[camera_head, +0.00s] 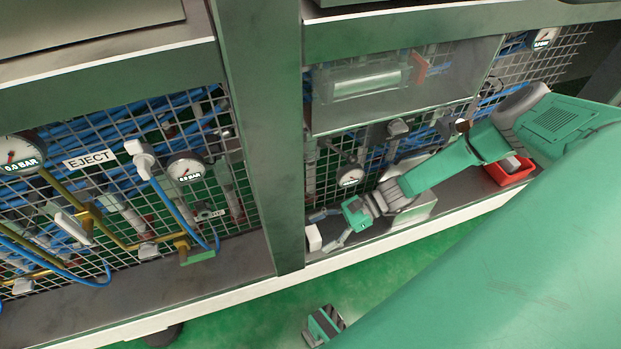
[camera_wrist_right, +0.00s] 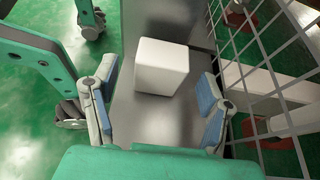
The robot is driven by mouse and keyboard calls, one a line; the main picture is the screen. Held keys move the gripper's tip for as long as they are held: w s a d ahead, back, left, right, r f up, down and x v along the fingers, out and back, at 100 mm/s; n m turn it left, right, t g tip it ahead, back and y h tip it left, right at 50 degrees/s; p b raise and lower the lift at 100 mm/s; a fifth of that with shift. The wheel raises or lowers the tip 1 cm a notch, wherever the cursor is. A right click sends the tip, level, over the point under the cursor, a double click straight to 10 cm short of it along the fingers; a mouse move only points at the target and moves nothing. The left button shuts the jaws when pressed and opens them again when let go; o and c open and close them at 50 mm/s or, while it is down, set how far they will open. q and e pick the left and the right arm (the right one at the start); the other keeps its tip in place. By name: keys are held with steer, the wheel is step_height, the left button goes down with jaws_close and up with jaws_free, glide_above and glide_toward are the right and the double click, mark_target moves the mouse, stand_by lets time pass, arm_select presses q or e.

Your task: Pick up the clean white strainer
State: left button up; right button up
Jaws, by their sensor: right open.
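The white strainer (camera_head: 314,238) is a plain white block on the grey metal ledge, near the green post. In the right wrist view the white strainer (camera_wrist_right: 162,66) stands on the ledge between the blue-padded fingers, towards their tips. It looks clean on the sides that show. My right gripper (camera_head: 327,230) is open around it, with one finger on each side. The right gripper (camera_wrist_right: 158,80) shows a gap to the block on both sides. My left gripper is not recognisable in either view.
The grey ledge (camera_head: 236,262) runs along a wire mesh panel (camera_wrist_right: 268,55) close beside the right gripper. A green post (camera_head: 262,150) stands left of the strainer. A red bin (camera_head: 510,174) sits farther right on the ledge. Gauges and blue hoses fill the panel at left.

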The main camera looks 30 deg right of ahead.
mark_target(312, 238)
steer(key=x, duration=0.2)
steer(key=shift+w+a+f, duration=0.1)
steer(key=shift+a+f, duration=0.05)
steer(key=shift+f, duration=0.2)
steer(key=shift+a+r, duration=0.1)
steer(key=shift+a, duration=0.1)
steer(key=shift+a, duration=0.15)
steer(key=c, duration=1.2)
steer(key=shift+c, duration=0.2)
